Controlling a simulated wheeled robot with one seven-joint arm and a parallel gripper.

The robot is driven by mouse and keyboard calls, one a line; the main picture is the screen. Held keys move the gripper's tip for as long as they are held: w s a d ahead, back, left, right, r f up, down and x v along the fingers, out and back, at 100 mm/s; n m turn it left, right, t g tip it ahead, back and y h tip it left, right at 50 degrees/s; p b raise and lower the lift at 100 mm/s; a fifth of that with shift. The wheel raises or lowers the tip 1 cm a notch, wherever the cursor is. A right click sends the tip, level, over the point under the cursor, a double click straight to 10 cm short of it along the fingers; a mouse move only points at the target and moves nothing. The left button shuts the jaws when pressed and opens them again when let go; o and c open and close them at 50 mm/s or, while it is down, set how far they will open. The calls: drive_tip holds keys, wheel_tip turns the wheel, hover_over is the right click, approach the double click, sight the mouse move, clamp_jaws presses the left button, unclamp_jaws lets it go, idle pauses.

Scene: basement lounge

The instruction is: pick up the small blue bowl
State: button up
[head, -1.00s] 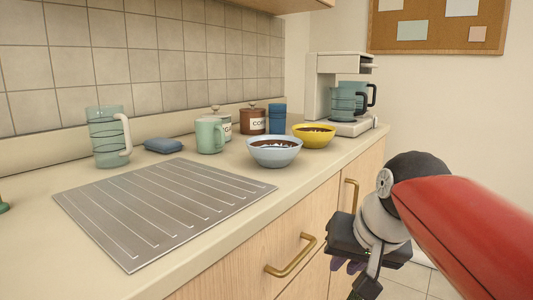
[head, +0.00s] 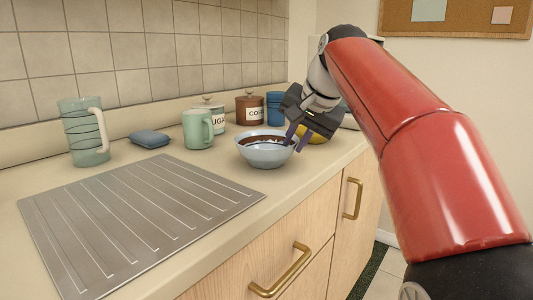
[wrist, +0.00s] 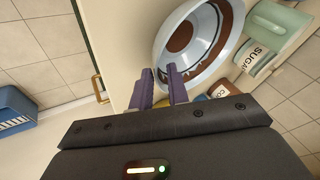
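The small blue bowl (head: 262,157) stands upright on the counter, with a brown and white pattern inside. My gripper (head: 296,140) is over its right rim, pointing down. Its two purple fingers are apart with nothing between them. In the wrist view the bowl (wrist: 190,37) lies just beyond the fingertips, and my gripper (wrist: 160,70) has one finger overlapping the rim and the other beside it. I cannot tell whether a finger touches the bowl.
A yellow bowl (head: 316,136) is right behind my gripper, partly hidden. A green mug (head: 197,131), sugar canister (head: 215,117), brown canister (head: 250,110) and blue cup (head: 274,108) stand behind. A ribbed metal panel (head: 130,220) lies at left, clear. My arm hides the coffee maker.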

drive_tip(key=x, duration=0.3)
drive_tip(key=shift+w+f, duration=0.1)
drive_tip(key=shift+f, duration=0.15)
clamp_jaws()
drive_tip(key=shift+r, duration=0.1)
